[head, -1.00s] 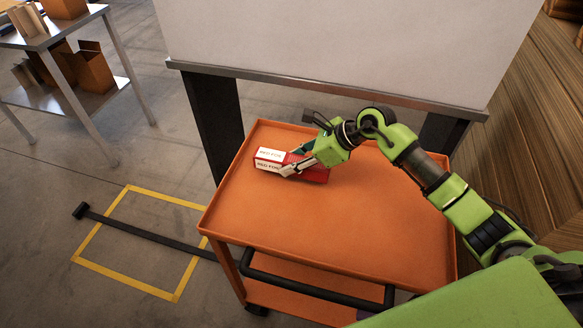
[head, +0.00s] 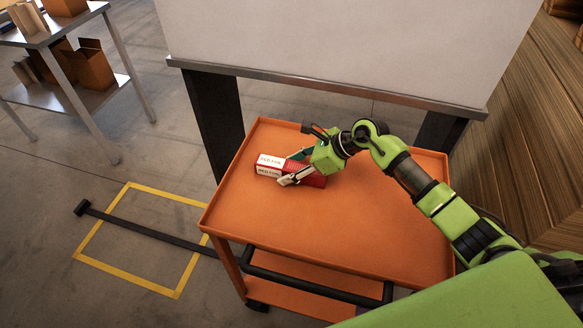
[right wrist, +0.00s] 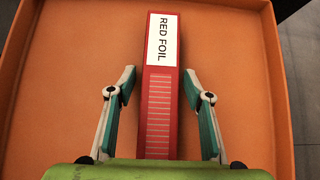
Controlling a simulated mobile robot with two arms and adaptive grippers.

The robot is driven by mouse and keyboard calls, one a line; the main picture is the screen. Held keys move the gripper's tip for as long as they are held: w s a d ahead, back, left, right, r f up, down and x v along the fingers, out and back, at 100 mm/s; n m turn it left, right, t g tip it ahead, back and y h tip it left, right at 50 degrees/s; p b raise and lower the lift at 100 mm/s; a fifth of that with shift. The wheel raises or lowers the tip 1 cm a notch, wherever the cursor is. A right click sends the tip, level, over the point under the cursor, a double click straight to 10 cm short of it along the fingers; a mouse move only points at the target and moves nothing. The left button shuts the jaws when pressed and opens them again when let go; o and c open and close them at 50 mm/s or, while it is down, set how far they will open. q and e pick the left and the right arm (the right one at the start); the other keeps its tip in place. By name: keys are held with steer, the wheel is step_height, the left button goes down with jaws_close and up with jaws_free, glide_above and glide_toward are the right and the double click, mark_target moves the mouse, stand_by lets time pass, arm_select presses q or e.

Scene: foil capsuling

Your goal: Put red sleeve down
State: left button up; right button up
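The red sleeve (head: 315,180) is a long red box with a white end label reading RED FOIL. It lies on the orange cart top (head: 330,229), towards its back left. My right gripper (head: 290,170) is low over the sleeve, with its fingers on either side of it. In the right wrist view the sleeve (right wrist: 160,100) runs between the fingers of the right gripper (right wrist: 160,82). Those fingers are spread, with a gap on each side of the sleeve. My left gripper is not in view.
The cart top has a raised rim, and its front and right areas are clear. A white-topped table (head: 340,40) stands close behind the cart. A metal shelf (head: 40,95) with cardboard boxes is at the far left. Yellow tape (head: 125,279) marks the floor left of the cart.

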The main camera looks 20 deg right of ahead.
steer(key=shift+r, duration=0.1)
steer(key=b+v, duration=0.1)
steer(key=v, duration=1)
steer(key=shift+d, duration=0.15)
steer(key=shift+s+d+r, duration=0.15)
steer(key=shift+s+r, duration=0.1)
steer(key=shift+r, duration=0.1)
